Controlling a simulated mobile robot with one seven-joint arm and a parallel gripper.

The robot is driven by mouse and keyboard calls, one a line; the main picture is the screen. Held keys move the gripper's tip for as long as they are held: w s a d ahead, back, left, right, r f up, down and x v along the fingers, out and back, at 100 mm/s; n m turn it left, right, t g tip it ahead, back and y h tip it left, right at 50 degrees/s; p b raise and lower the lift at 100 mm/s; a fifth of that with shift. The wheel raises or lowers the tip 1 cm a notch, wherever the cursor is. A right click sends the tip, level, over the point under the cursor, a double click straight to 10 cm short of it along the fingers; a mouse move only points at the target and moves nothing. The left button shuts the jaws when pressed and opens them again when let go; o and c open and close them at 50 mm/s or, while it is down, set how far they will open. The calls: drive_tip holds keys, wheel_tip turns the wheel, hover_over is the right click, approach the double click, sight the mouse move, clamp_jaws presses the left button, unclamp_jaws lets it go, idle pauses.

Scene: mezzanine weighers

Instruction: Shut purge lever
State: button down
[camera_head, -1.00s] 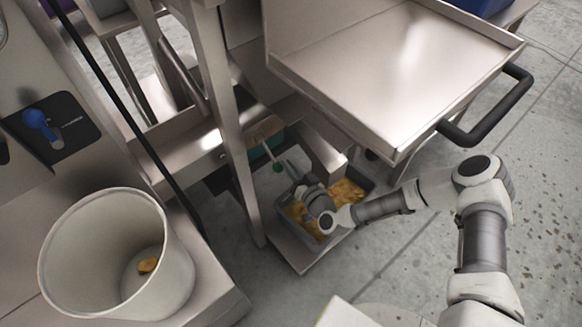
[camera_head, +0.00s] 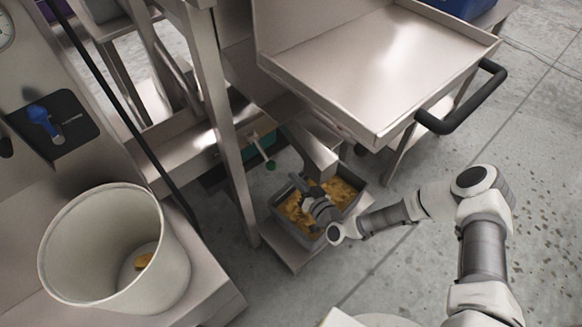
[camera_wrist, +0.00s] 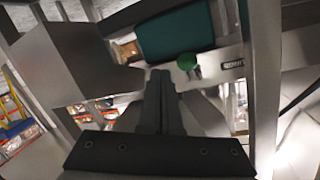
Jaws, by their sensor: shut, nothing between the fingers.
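A lever with a pale rod and a green ball knob (camera_head: 270,166) sticks out below the steel frame, beside a teal part (camera_head: 262,146). In the wrist view the green knob (camera_wrist: 187,61) stands just beyond and slightly right of my fingertips, in front of a teal block (camera_wrist: 175,32). A small dark label (camera_wrist: 232,65), too blurred to read, is right of it. My gripper (camera_head: 294,179) is shut and empty, to the right of the knob and apart from it in the head view. It also fills the lower middle of the wrist view (camera_wrist: 160,74).
A grey bin of yellow-brown pieces (camera_head: 345,172) sits under a steel chute (camera_head: 315,152), below my gripper. A steel tray (camera_head: 385,60) with a black handle (camera_head: 470,112) overhangs above. A steel post (camera_head: 222,110) stands left. A white bucket (camera_head: 70,250) and blue lever (camera_head: 42,118) are farther left.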

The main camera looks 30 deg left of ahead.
drive_tip(key=shift+s+d+f, duration=0.2)
drive_tip(key=shift+d+f, duration=0.15)
drive_tip(key=shift+f, duration=0.3)
drive_tip(key=shift+s+d+f, duration=0.25)
drive_tip(key=shift+d+f, duration=0.15)
drive_tip(key=shift+f, duration=0.2)
drive_tip(key=shift+s+d+f, duration=0.2)
drive_tip(key=shift+d+f, duration=0.15)
drive_tip(key=shift+f, duration=0.3)
